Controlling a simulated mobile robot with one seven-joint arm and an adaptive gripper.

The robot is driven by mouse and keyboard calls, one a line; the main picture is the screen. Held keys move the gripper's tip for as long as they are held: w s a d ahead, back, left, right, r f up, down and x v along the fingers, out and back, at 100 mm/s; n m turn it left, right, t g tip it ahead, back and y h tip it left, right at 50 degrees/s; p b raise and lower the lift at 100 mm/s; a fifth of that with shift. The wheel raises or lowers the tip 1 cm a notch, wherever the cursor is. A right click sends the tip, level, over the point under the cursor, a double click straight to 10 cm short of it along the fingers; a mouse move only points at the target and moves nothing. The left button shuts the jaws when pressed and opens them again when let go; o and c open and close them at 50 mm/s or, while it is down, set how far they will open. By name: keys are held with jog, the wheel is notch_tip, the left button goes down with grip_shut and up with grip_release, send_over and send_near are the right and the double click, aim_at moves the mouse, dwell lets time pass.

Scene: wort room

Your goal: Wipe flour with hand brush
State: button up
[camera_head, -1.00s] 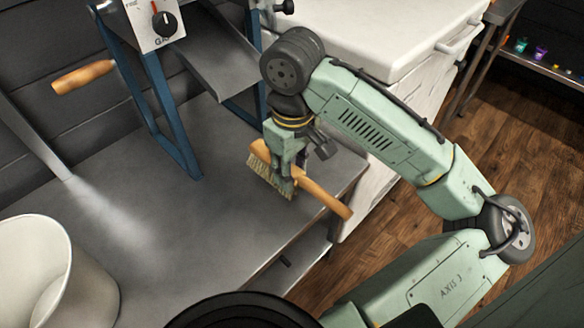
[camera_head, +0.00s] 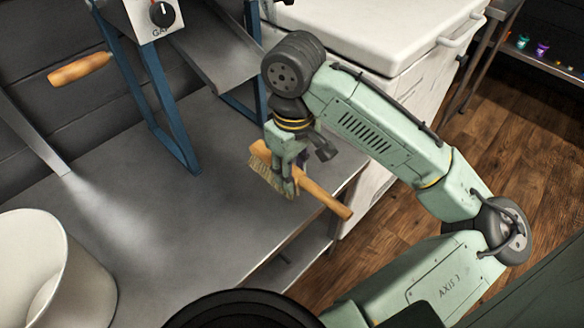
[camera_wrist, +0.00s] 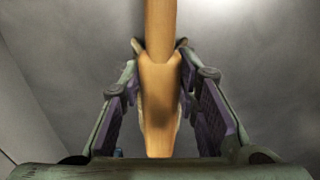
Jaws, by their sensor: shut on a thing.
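The hand brush (camera_head: 325,199) has a wooden handle pointing down to the right and pale bristles on its left side. My gripper (camera_head: 287,182) is shut on the brush near its head. The brush is held over the right part of the grey metal table (camera_head: 190,225); I cannot tell whether the bristles touch it. In the wrist view the wooden brush (camera_wrist: 160,90) lies between the two fingers of my gripper (camera_wrist: 160,60). No distinct flour is visible; a pale patch on the table at the left could be a light reflection.
A white bucket (camera_head: 85,280) stands at the table's front left. A machine with blue legs (camera_head: 165,110), a metal chute (camera_head: 215,60) and a wooden crank handle (camera_head: 80,69) stands at the back. A white chest (camera_head: 385,40) is behind my arm. The table's middle is clear.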

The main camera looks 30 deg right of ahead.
aim_at(310, 181)
jog(key=shift+s+d+r+p, duration=0.1)
jog(key=shift+s+d+p, duration=0.2)
jog(key=shift+s, duration=0.6)
jog(key=shift+s+d+r+p, duration=0.1)
jog(key=shift+s+d+p, duration=0.2)
jog(key=shift+s, duration=0.6)
jog(key=shift+w+d+f, duration=0.1)
jog(key=shift+d+f, duration=0.1)
jog(key=shift+d, duration=0.2)
jog(key=shift+w+d, duration=0.1)
jog(key=shift+w+a+p, duration=0.3)
jog(key=shift+w+a, duration=0.05)
jog(key=shift+w, duration=0.55)
jog(key=shift+w+a+p, duration=0.3)
jog(key=shift+w+a, duration=0.05)
jog(key=shift+w, duration=0.55)
jog(key=shift+w+d+r+p, duration=0.1)
jog(key=shift+w+d+p, duration=0.15)
jog(key=shift+d, duration=0.2)
jog(key=shift+s+d+f, duration=0.1)
jog(key=shift+s+d, duration=0.15)
jog(key=shift+s, duration=0.4)
jog(key=shift+s+d+f, duration=0.1)
jog(key=shift+s+d, duration=0.1)
jog(key=shift+s, duration=0.5)
jog(key=shift+s+d, duration=0.25)
jog(key=shift+s, duration=0.4)
jog(key=shift+p, duration=0.3)
notch_tip(310, 181, up, 6)
jog(key=p, duration=0.6)
